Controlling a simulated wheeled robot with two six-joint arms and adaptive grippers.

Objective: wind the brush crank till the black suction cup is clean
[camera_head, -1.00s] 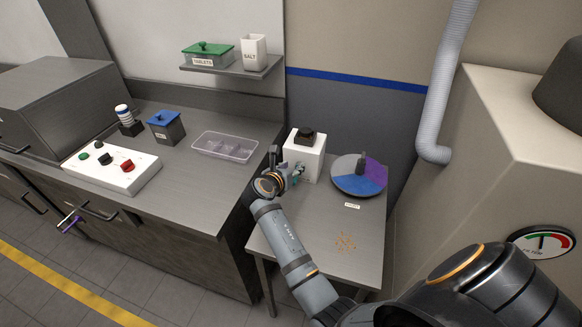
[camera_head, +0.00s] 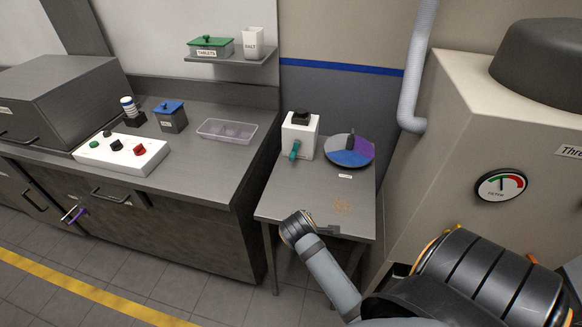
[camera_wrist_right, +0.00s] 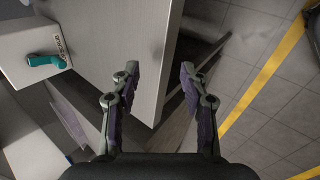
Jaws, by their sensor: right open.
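The brush unit is a white box (camera_head: 306,139) with a black top (camera_head: 300,118), standing on the small metal table. Its teal crank handle (camera_head: 294,150) is on the front left and hangs downward. In the wrist view the teal handle (camera_wrist_right: 45,61) shows on the white box (camera_wrist_right: 28,45) at upper left. My right gripper (camera_wrist_right: 159,80) is open and empty, its fingers apart. In the head view it is near the table's front edge, clear of the crank. I cannot make out the black suction cup or its cleanness. My left gripper is out of view.
A disc (camera_head: 347,155) with blue, purple and grey sectors stands right of the box. The counter at left holds a clear tray (camera_head: 227,139) and a button panel (camera_head: 121,163). A large machine (camera_head: 455,120) stands at right.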

